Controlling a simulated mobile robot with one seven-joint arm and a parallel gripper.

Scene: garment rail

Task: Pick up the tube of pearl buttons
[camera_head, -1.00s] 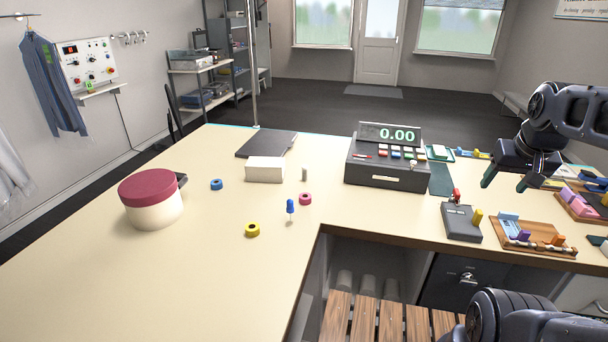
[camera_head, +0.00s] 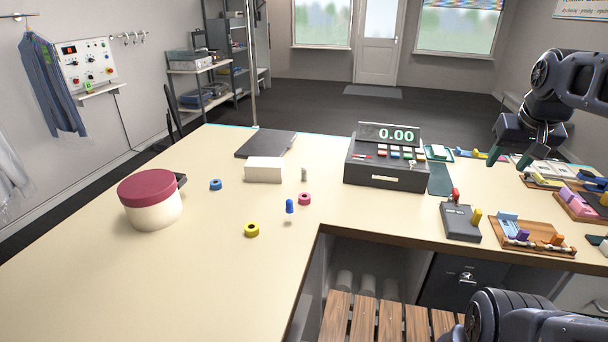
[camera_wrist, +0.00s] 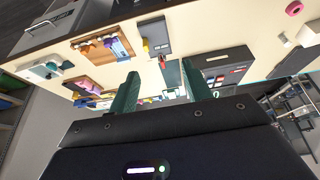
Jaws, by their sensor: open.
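No tube can be surely told as the one with pearl buttons. A small pale grey upright cylinder (camera_head: 304,174) stands on the counter (camera_head: 130,265), right of a white box; a pale piece in the wrist view (camera_wrist: 284,39) may be the same one. A small blue-topped item (camera_head: 289,206) stands nearer the counter's inner corner, its lower part too faint to read. My gripper (camera_head: 506,164) is open and empty, high above the right part of the counter, far right of both. Its two green fingers (camera_wrist: 160,72) are spread apart in the wrist view.
A red-lidded round box (camera_head: 150,201) stands left. Wooden trays (camera_head: 532,236) lie right. The left front counter is clear.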

